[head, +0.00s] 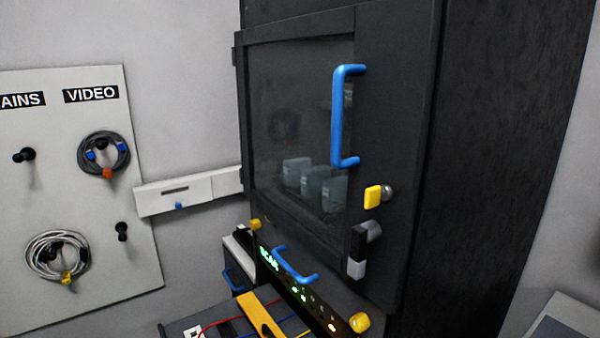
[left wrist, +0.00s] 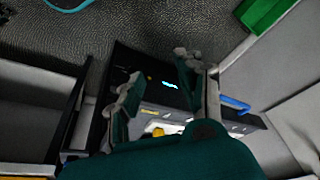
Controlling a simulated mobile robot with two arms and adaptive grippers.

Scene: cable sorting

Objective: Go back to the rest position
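My left gripper (left wrist: 158,90) shows in the left wrist view with its two fingers spread apart and nothing between them. Past its fingertips is a dark panel with a small lit display (left wrist: 169,85). Neither gripper is in the head view. My right gripper is in no view.
A black cabinet with a glass door (head: 300,130) and blue handle (head: 338,115) stands centre, door shut. Left of it, a white board (head: 80,200) carries a grey cable coil (head: 104,153) and a white cable coil (head: 57,255) on pegs. A blue-handled drawer front (head: 292,268) sits below the door.

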